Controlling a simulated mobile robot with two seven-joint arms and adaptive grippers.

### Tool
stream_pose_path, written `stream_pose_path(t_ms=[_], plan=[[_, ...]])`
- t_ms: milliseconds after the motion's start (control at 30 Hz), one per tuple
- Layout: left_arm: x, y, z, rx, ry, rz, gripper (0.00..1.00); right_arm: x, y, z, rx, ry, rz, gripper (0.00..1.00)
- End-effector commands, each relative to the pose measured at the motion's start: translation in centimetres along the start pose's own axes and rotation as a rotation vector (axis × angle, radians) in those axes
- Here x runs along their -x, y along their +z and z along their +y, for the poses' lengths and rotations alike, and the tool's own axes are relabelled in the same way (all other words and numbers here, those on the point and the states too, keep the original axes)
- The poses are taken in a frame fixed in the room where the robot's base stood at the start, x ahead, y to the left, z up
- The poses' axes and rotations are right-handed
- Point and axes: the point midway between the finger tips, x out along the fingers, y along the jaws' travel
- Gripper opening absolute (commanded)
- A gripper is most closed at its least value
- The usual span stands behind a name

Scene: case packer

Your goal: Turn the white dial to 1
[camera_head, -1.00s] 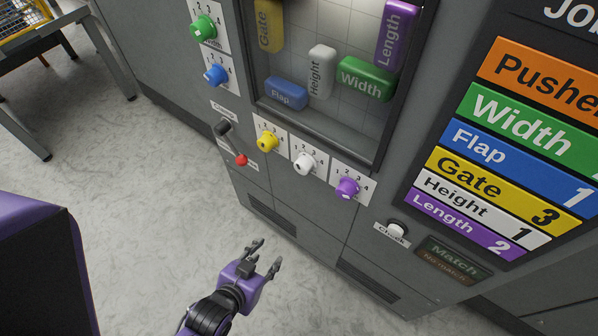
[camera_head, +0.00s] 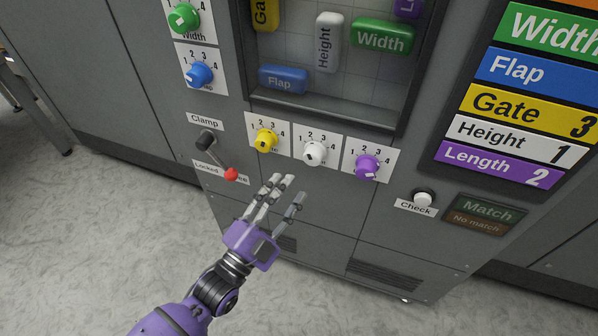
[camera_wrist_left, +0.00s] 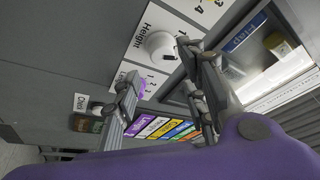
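The white dial (camera_head: 314,153) sits on a white plate marked 1 to 4, between the yellow dial (camera_head: 266,139) and the purple dial (camera_head: 367,167). In the left wrist view the white dial (camera_wrist_left: 160,45) is above the fingers, beside the word Height. My left gripper (camera_head: 281,197) is open and empty, below and left of the white dial and apart from it. In the left wrist view its fingers (camera_wrist_left: 165,92) are spread. My right gripper is out of view.
A clamp lever with a red knob (camera_head: 231,174) stands left of the yellow dial. Green (camera_head: 184,18) and blue (camera_head: 199,74) dials are higher up. A white Check button (camera_head: 423,197) is at right. The board (camera_head: 520,130) lists Height 1.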

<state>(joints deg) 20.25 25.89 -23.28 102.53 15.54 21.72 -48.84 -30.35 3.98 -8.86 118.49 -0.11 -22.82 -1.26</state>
Motion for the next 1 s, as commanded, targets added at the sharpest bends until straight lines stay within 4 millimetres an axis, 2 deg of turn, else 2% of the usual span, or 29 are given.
stream_pose_path(t_ms=[167,400,533,900,1000], plan=[[-1.9,-0.1,-0.1,-0.017,-0.002,0.003,0.39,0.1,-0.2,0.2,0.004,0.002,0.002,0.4],[-5.7,-0.1,0.0,-0.015,0.0,0.002,0.39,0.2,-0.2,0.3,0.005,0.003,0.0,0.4],[-7.1,-0.1,0.0,-0.013,0.001,0.0,0.39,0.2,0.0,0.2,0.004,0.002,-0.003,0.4],[-7.7,0.0,0.1,-0.013,0.002,-0.002,0.39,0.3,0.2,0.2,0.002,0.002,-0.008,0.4],[-7.7,0.0,0.1,-0.013,0.002,-0.002,0.26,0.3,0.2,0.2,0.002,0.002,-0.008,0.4]])
